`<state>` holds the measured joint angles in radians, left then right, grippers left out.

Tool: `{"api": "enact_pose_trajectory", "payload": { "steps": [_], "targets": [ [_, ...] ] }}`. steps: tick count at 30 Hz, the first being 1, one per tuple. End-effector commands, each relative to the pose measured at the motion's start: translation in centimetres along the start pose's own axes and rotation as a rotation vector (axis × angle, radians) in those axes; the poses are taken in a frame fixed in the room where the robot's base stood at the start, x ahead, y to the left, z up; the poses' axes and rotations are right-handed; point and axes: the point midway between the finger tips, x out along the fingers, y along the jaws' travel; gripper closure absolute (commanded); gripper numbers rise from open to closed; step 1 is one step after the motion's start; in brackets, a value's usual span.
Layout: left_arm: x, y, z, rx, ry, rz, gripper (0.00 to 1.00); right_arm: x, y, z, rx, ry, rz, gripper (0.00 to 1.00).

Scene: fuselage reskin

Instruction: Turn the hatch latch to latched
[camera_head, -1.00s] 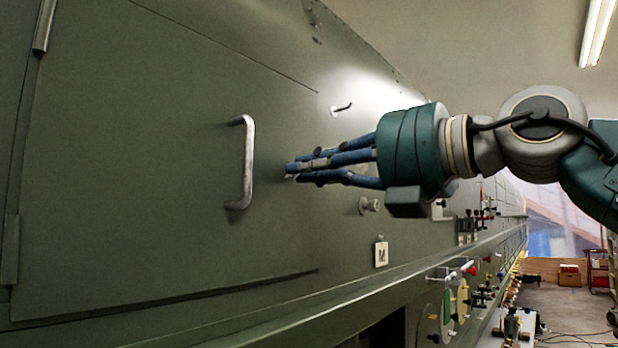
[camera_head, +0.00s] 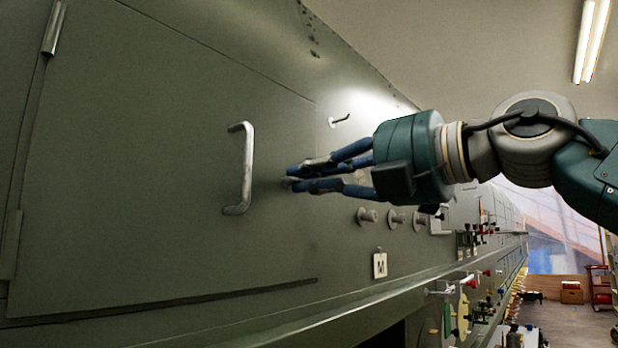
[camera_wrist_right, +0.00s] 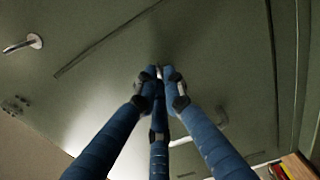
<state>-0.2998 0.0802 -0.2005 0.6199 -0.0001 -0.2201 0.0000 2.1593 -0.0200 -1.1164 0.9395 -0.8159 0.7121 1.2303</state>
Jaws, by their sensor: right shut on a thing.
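The hatch (camera_head: 130,190) is a large dark green panel, closed flush in the green fuselage side in the head view. It carries a pale vertical bar handle (camera_head: 245,170). My right gripper (camera_head: 290,180) reaches in from the right, its blue fingers closed together just right of the handle, at the hatch's right edge. In the wrist view the right gripper's fingertips (camera_wrist_right: 156,78) pinch the latch (camera_wrist_right: 157,70), of which only a small pale bit shows. The fingers hide the rest of it, so its angle cannot be read. My left gripper is not in view.
A ledge (camera_head: 330,290) with tools runs along the fuselage to the right.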

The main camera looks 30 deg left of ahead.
Motion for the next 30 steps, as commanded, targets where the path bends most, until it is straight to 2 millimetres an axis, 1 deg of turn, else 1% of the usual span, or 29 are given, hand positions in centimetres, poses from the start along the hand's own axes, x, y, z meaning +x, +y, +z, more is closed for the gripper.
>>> {"api": "enact_pose_trajectory", "payload": {
  "steps": [12, 13, 15, 16, 25, 28, 30],
  "targets": [
    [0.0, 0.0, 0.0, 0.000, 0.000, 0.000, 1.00, 0.0, 0.0, 0.1, 0.009, 0.000, 0.000, 1.00],
    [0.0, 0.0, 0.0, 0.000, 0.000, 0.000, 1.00, 0.0, 0.0, 0.1, 0.009, 0.000, 0.000, 0.89],
    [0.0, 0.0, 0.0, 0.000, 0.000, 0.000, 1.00, 0.0, 0.0, 0.0, 0.008, 0.000, 0.000, 0.76],
    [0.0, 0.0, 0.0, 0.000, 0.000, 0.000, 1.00, 0.0, 0.0, 0.0, 0.008, 0.000, 0.000, 0.72],
    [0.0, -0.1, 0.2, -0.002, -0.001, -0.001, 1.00, -0.1, 0.0, 0.0, 0.007, 0.000, 0.000, 0.72],
    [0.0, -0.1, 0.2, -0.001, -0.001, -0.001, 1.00, -0.9, 0.1, 0.1, 0.007, -0.001, 0.001, 0.72],
    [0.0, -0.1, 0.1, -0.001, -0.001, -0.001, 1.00, -1.9, 0.1, 0.2, 0.006, -0.002, 0.002, 0.72]
  ]
}}
